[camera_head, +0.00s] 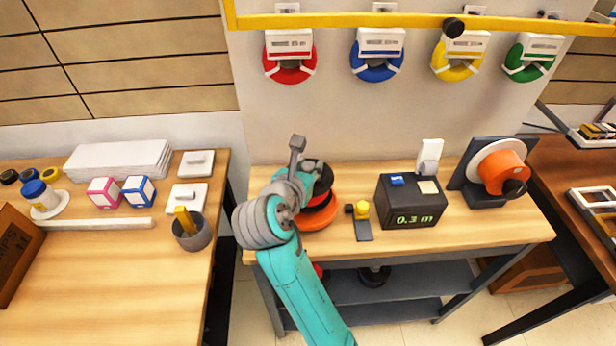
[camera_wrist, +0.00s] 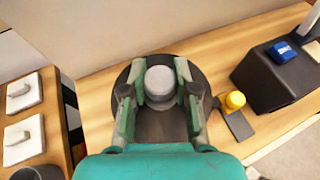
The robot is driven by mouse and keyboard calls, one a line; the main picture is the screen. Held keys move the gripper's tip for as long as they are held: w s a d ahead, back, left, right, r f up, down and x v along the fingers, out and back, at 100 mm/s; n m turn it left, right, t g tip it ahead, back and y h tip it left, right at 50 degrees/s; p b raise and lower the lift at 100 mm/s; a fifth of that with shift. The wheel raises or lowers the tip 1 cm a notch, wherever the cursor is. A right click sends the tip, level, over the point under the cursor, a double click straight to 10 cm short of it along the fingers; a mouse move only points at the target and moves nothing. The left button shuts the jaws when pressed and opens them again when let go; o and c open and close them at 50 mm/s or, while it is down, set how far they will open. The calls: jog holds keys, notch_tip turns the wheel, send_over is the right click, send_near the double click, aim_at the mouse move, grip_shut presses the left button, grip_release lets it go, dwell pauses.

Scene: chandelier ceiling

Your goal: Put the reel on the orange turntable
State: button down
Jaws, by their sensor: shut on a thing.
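The reel (camera_head: 322,187) has dark flanges with an orange-red band between them. It is at the left part of the middle bench, partly hidden by my arm. The orange turntable (camera_head: 322,217) shows directly below it. I cannot tell whether the reel rests on it or hangs just above. In the wrist view the reel is a dark disc (camera_wrist: 205,82) with a grey round hub (camera_wrist: 159,78). My gripper (camera_wrist: 159,92) is shut on this hub, a finger on each side. In the head view my gripper (camera_head: 309,172) is mostly hidden by my wrist.
A small black and yellow device (camera_head: 362,220), a black box reading 0.3 m (camera_head: 411,207) and an orange spool machine (camera_head: 495,170) stand to the right. A grey cup (camera_head: 192,234) stands on the left table. Coloured coils hang on the wall behind, under a yellow rail (camera_head: 360,22).

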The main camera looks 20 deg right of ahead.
jog(key=shift+f, duration=1.6)
jog(key=c, duration=0.9)
grip_release()
jog(key=shift+f, duration=0.15)
jog(key=shift+s+a+r, duration=0.1)
jog(key=shift+r, duration=0.1)
jog(key=v, duration=1.1)
jog(key=shift+s+a+r, duration=0.15)
jog(key=shift+s+a, duration=0.05)
jog(key=shift+s, duration=0.1)
